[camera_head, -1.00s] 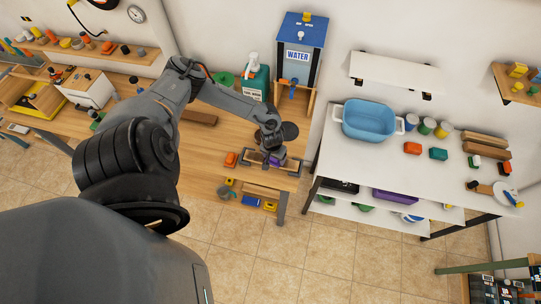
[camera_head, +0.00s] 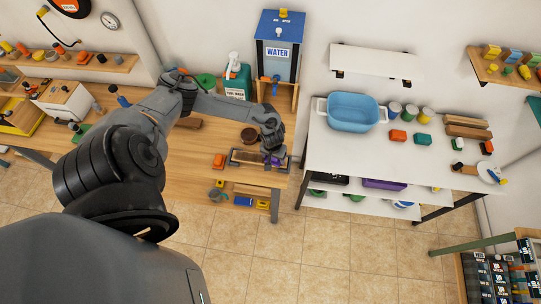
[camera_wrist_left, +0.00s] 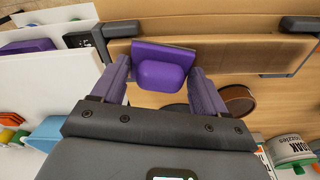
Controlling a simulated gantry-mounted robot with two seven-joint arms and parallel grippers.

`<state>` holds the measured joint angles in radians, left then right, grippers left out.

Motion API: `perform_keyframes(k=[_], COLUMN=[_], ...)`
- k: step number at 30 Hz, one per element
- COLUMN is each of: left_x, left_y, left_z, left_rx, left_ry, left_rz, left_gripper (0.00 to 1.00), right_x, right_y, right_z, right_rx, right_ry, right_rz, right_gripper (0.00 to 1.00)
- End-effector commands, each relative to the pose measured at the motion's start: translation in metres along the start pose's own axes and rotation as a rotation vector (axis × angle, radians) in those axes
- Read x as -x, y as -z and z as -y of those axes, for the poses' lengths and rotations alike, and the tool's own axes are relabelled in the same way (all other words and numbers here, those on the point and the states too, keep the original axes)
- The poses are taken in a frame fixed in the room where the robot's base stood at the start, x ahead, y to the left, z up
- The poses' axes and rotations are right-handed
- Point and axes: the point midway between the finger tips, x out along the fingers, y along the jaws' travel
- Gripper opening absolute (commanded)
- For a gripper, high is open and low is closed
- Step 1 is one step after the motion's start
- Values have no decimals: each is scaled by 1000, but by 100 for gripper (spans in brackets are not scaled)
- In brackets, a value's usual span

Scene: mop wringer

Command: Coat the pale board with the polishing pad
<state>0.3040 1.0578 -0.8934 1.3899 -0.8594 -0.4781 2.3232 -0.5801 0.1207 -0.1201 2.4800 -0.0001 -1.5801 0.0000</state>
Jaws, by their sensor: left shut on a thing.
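The board (camera_head: 246,157) lies lengthwise at the front right of the wooden bench, between dark grey clamp pieces. My left gripper (camera_head: 273,158) is over the board's right part in the head view. In the left wrist view its two fingers are shut on the purple polishing pad (camera_wrist_left: 163,73). The pad's flat plate lies over the board; whether it touches is hard to tell. My right gripper is out of view.
A round brown tin (camera_head: 249,135) stands behind the board, and an orange block (camera_head: 219,160) lies to its left. A green-white jug (camera_head: 238,82) and a water dispenser (camera_head: 279,52) stand farther back. A white table with a blue tub (camera_head: 353,112) is at right.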

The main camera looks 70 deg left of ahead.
Motion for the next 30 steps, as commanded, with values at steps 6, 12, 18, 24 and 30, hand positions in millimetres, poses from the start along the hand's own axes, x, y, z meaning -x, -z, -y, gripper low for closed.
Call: perform_keyframes(k=[6, 12, 18, 24, 30], left_x=[0, 0, -1, -2, -2], left_y=[3, 5, 8, 9, 9], left_z=[-15, -21, -34, -42, -42], left_rx=[0, 0, 1, 0, -1], left_ry=[-3, -1, -3, -1, -1], left_rz=[2, 1, 1, 2, 2], left_gripper=[39, 39, 39, 39, 39], right_x=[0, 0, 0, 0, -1], right_y=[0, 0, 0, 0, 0], right_z=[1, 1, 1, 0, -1], right_rx=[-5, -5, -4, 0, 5], right_ry=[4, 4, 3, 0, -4], right_rz=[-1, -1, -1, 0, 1], right_gripper=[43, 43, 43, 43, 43])
